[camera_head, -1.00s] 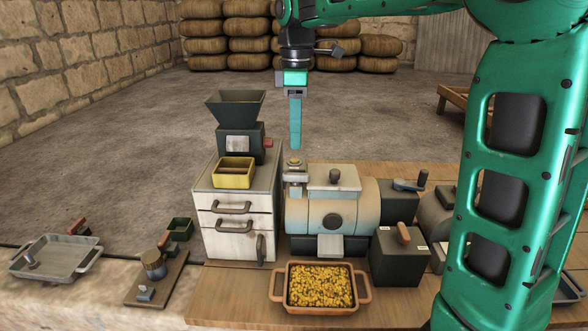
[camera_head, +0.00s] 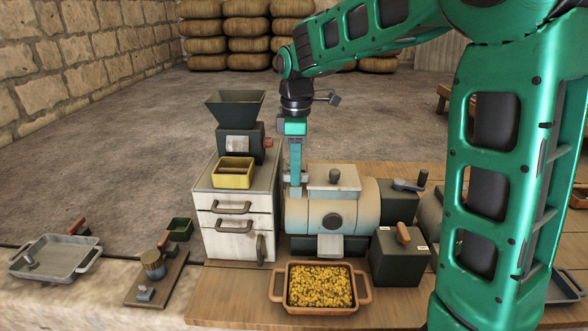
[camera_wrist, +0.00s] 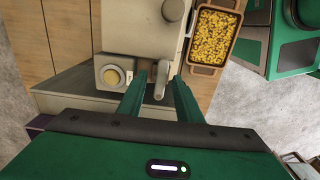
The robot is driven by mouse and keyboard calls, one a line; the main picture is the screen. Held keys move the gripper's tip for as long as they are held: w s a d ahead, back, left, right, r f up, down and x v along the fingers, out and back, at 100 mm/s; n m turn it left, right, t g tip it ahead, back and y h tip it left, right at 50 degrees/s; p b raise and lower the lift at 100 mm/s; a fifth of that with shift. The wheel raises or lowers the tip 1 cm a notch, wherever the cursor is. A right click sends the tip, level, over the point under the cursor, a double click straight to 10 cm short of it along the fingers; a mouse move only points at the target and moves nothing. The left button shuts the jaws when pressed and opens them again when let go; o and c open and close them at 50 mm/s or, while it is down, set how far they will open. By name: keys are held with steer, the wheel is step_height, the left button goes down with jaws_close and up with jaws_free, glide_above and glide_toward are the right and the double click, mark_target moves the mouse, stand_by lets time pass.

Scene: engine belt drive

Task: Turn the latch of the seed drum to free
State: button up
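The seed drum (camera_head: 358,212) is a cream and tan cylinder lying on the wooden table. It has a raised lid with a dark knob (camera_head: 335,175) on top. My gripper (camera_head: 295,188) points down at the drum's upper left end. In the wrist view, my gripper (camera_wrist: 159,80) is open. A small pale rounded lever (camera_wrist: 161,82), which looks like the latch, stands between its two green fingers. I cannot tell whether either finger touches it. In the head view my fingers mostly hide the lever.
A pale cabinet (camera_head: 237,240) with a yellow box (camera_head: 233,173) and a dark hopper (camera_head: 235,106) stands close on the left. A tray of yellow grain (camera_head: 321,270) is in front of the drum. A dark box with a handle (camera_head: 400,262) stands at the front right.

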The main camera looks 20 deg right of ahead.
jaws_close()
steer(key=shift+m, duration=0.3)
steer(key=m, duration=0.4)
steer(key=shift+d+r, duration=0.1)
steer(key=m, duration=0.5)
steer(key=shift+w, duration=0.1)
steer(key=m, duration=0.4)
steer(key=shift+m, duration=2.2)
